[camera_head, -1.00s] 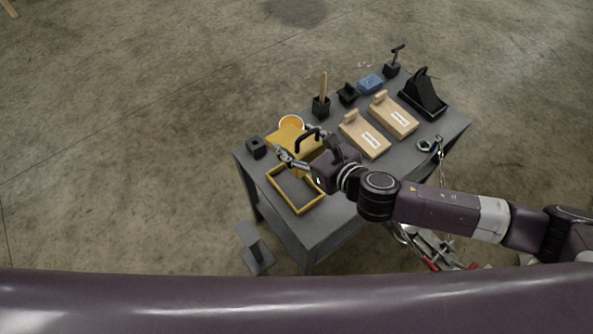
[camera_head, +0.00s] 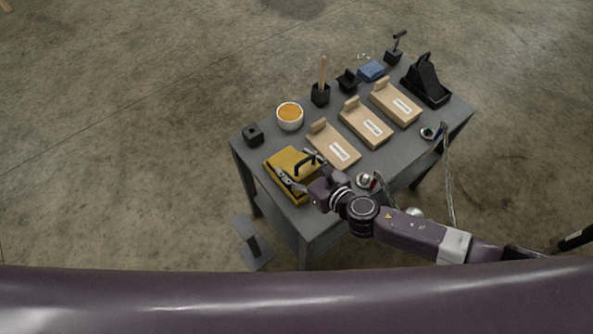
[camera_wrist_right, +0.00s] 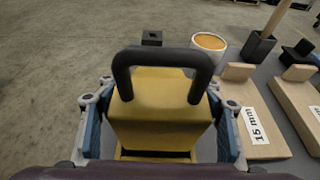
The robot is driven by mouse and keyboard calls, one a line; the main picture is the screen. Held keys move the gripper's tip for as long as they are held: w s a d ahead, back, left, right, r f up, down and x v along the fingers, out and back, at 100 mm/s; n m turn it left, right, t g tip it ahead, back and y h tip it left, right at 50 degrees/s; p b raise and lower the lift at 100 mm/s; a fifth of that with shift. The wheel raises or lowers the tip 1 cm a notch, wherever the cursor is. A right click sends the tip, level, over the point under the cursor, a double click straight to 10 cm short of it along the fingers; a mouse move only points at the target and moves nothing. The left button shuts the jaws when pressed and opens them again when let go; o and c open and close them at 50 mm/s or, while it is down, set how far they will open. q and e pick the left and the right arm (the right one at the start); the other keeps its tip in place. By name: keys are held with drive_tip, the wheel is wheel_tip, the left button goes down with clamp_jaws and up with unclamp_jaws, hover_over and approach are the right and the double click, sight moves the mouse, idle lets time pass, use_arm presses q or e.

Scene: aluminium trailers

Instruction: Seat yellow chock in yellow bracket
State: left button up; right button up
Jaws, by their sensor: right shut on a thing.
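The yellow chock (camera_head: 284,159), a block with a black loop handle, sits between the fingers of my right gripper (camera_head: 300,167), which is shut on its sides. The wrist view shows the chock (camera_wrist_right: 158,115) with a finger against each side and the handle rising towards the camera. The chock is over the yellow bracket, a rectangular frame on the table. Chock and gripper hide most of the bracket; a yellow strip of it (camera_wrist_right: 150,156) shows below the chock in the wrist view. I cannot tell whether the chock touches the bracket's floor. My left gripper is not in view.
The grey table (camera_head: 390,155) carries a white bowl with orange contents (camera_head: 289,117), a black block (camera_head: 253,134) and several labelled wooden boards (camera_head: 332,145). A black holder with a wooden handle (camera_head: 321,92) and a black wedge (camera_head: 427,82) stand farther back.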

wheel_tip(320, 180, down, 2)
drive_tip(key=shift+s+b, duration=0.1)
drive_tip(key=shift+b, duration=0.25)
drive_tip(key=shift+c, duration=0.8)
drive_tip(key=shift+s+d+f, duration=0.15)
drive_tip(key=shift+f, duration=0.15)
drive_tip(key=shift+c, duration=0.8)
drive_tip(key=shift+s+f, duration=0.2)
drive_tip(key=o, duration=1.8)
drive_tip(key=shift+f, duration=0.25)
drive_tip(key=shift+c, duration=0.2)
drive_tip(key=shift+o, duration=1.3)
drive_tip(key=shift+w+a, duration=0.25)
drive_tip(key=shift+w, duration=0.15)
drive_tip(key=shift+s+d+r, duration=0.15)
drive_tip(key=shift+r, duration=0.15)
drive_tip(key=v, duration=1.1)
drive_tip(key=shift+s+d+r, duration=0.2)
drive_tip(key=shift+s+r, duration=0.05)
